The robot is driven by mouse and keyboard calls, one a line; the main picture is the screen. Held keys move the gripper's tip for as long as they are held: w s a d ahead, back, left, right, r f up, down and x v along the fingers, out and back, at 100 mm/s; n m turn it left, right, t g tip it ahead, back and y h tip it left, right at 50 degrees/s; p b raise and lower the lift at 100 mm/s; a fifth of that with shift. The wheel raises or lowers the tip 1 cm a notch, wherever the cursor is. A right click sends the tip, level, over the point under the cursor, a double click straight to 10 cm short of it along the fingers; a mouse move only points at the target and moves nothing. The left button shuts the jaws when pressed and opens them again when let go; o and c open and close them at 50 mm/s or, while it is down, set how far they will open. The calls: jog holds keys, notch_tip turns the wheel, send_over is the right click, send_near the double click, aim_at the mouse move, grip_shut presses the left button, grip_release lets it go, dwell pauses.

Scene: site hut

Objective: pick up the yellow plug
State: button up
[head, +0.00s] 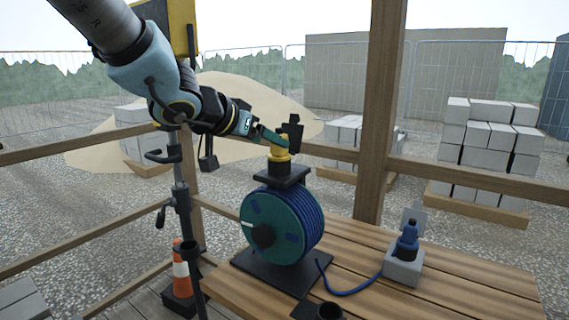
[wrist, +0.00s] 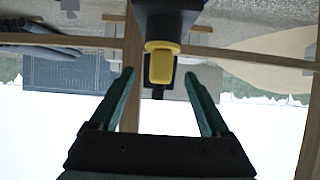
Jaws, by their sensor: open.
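The yellow plug (head: 281,155) stands on the black top of a blue cable reel in the head view. In the wrist view, which is upside down, the yellow plug (wrist: 161,64) hangs from a black block at the top centre. My gripper (head: 277,138) reaches in from the left at the plug's upper part. In the wrist view my open gripper (wrist: 160,73) has one teal finger on each side of the plug, with a gap on both sides. The depth between fingertips and plug is hard to judge. A dark shape (head: 293,132) shows at the plug's top right.
The reel (head: 270,225) stands on a wooden bench (head: 450,275). A blue cable runs right to a grey socket box (head: 403,268) with a blue plug. A wooden post (head: 380,110) and rails stand behind. An orange cone (head: 180,272) and a dark stand are at left.

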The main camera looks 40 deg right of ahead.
aim_at(275, 149)
jog(key=shift+w+d+f, duration=0.2)
jog(key=shift+d+f, duration=0.2)
jog(key=shift+d, duration=0.2)
jog(key=b+x, duration=0.1)
jog(key=x, duration=0.1)
jog(key=b+x, duration=0.1)
jog(key=x, duration=0.1)
jog(key=shift+f, duration=0.4)
jog(key=shift+w+d+f+b, duration=0.1)
jog(key=shift+w+d+b, duration=0.05)
jog(key=shift+d+b, duration=0.2)
jog(key=c, duration=0.7)
jog(key=shift+a+f, duration=0.1)
jog(key=shift+f, duration=0.05)
grip_shut()
